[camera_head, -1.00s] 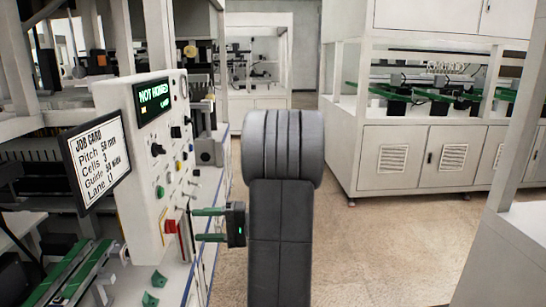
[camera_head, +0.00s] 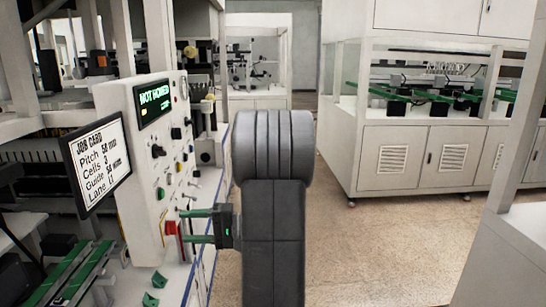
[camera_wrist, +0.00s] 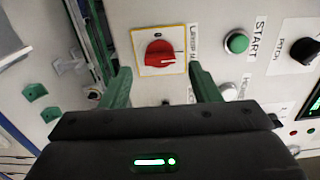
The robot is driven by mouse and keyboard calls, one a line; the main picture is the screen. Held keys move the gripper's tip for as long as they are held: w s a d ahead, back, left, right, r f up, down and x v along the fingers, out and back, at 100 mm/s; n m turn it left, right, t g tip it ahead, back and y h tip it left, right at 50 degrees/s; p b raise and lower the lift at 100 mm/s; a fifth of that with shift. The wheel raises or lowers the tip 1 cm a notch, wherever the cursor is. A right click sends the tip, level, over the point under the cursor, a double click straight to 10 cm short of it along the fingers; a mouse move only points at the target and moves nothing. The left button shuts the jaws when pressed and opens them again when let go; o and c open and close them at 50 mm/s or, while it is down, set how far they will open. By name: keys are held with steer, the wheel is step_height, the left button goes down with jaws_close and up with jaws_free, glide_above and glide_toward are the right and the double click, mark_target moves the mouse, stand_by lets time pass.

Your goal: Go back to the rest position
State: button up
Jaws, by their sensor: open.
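My gripper (camera_head: 184,226) is at the left of the head view, in front of the white control panel (camera_head: 151,200). Its two green fingers are apart, with nothing between them, and point at the panel. In the wrist view my gripper (camera_wrist: 160,72) has its fingertips on either side of the view of a red rotary switch (camera_wrist: 160,54) on a yellow-edged plate. The red switch (camera_head: 170,228) also shows just left of the fingertips in the head view. I cannot tell whether the fingers touch the panel.
The panel display (camera_head: 154,101) reads NOT HOMED. A job card screen (camera_head: 97,160) hangs at its left. A green START button (camera_wrist: 237,43) and a black PITCH knob (camera_wrist: 304,50) sit near the switch. Green brackets (camera_head: 151,299) lie on the bench. Open floor (camera_head: 370,240) lies to the right.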

mark_target(176, 226)
steer(key=a+n+p, duration=0.1)
steer(key=n, duration=0.4)
steer(key=a+n+p, duration=0.1)
steer(key=n+p, duration=0.1)
steer(key=n, duration=0.4)
steer(key=a+n+p, duration=0.1)
steer(key=n+p, duration=0.1)
steer(key=n, duration=0.4)
steer(key=shift+s+r, duration=0.3)
steer(key=shift+r, duration=0.05)
steer(key=shift+f+n+p, duration=0.1)
steer(key=shift+n+p, duration=0.35)
steer(key=shift+n, duration=0.05)
steer(key=shift+f, duration=0.1)
